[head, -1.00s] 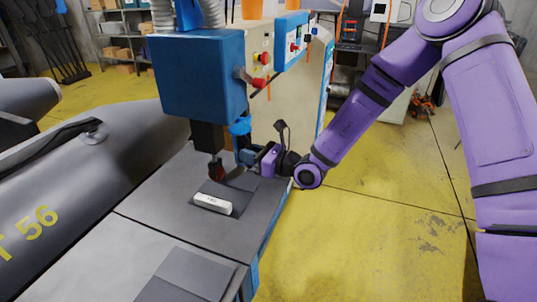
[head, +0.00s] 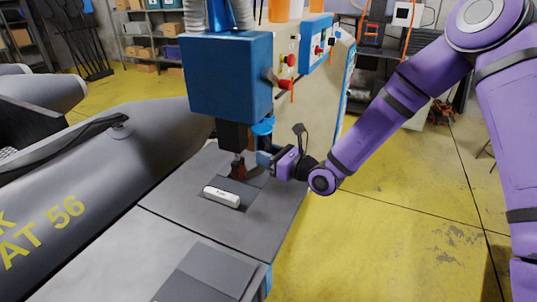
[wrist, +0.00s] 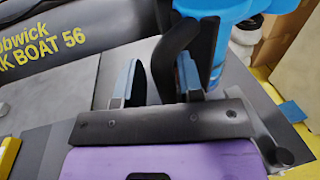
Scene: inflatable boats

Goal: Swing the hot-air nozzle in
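The welding machine's blue head box (head: 228,75) stands over the grey table. Beside its black stem (head: 233,135) is a blue round part (head: 263,127), which looks like the hot-air nozzle's body; a dark red-brown piece (head: 239,169) sits below the stem. In the wrist view the blue body (wrist: 222,45) is at the upper right, with a black curved bar (wrist: 181,42) reaching down from it. My gripper (head: 262,160) is at this assembly. It looks open, its blue-padded fingers (wrist: 158,82) apart, the bar between them nearer the right finger. Contact is unclear.
The grey inflatable boat (head: 85,190) lies along the left. The control cabinet (head: 318,85) stands behind. Yellow floor (head: 370,245) is clear at right.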

